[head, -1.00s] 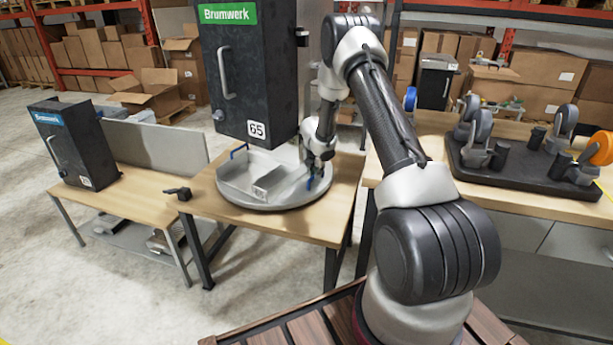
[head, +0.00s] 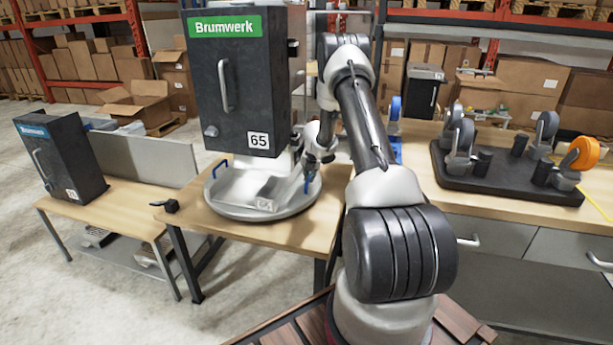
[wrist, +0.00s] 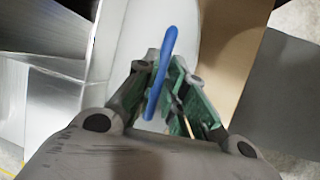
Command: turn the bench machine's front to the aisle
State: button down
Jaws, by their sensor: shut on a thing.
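The bench machine (head: 232,95) is a tall dark cabinet with a green "Brumwerk" label, a door handle and a "65" tag. It stands on a round grey turntable (head: 232,208) with a tray at its front. Its front faces me, angled somewhat left; a narrow strip of its right side shows. One blue handle (head: 219,168) is at the turntable's left rim. My gripper (head: 312,172) is at the right rim, shut on another blue handle (wrist: 167,58), which stands between the fingers in the wrist view.
A smaller dark "Brumwerk" machine (head: 60,155) stands on a lower bench at left. A black clamp-like piece (head: 167,204) sits at the table's left edge. At right, a dark board (head: 500,178) with several casters lies on a workbench. Cartons and racks stand behind.

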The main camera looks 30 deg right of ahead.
jog(key=shift+d, duration=0.15)
jog(key=c, duration=1.5)
grip_release()
jog(key=shift+w, duration=0.1)
